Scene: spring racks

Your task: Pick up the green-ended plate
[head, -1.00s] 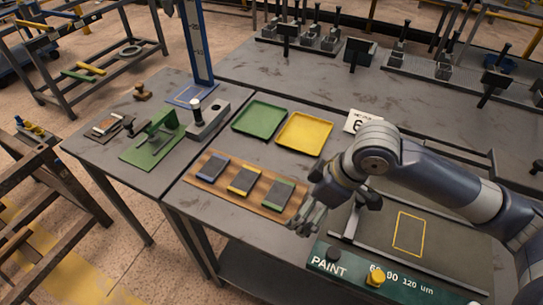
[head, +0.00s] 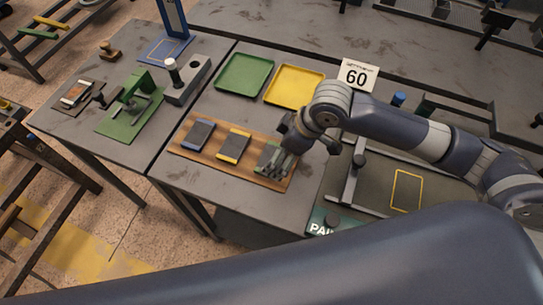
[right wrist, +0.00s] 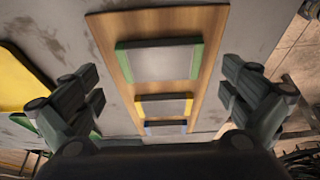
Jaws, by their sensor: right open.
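The green-ended plate (right wrist: 159,61) is grey with green ends and lies flat on a wooden board (right wrist: 120,19). In the head view the plate (head: 264,156) is partly hidden by my right gripper (head: 279,161), which is over the board's right end. In the right wrist view my right gripper (right wrist: 160,86) is open and empty, its fingers spread wide to either side of the board. A yellow-ended plate (head: 233,146) and a blue-ended plate (head: 198,134) lie beside it on the same board. My left gripper is out of view.
Behind the board are a green tray (head: 244,75) and a yellow tray (head: 294,85). A dark panel with a yellow outline (head: 407,190) is at the right. A green press (head: 130,108) stands at the left.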

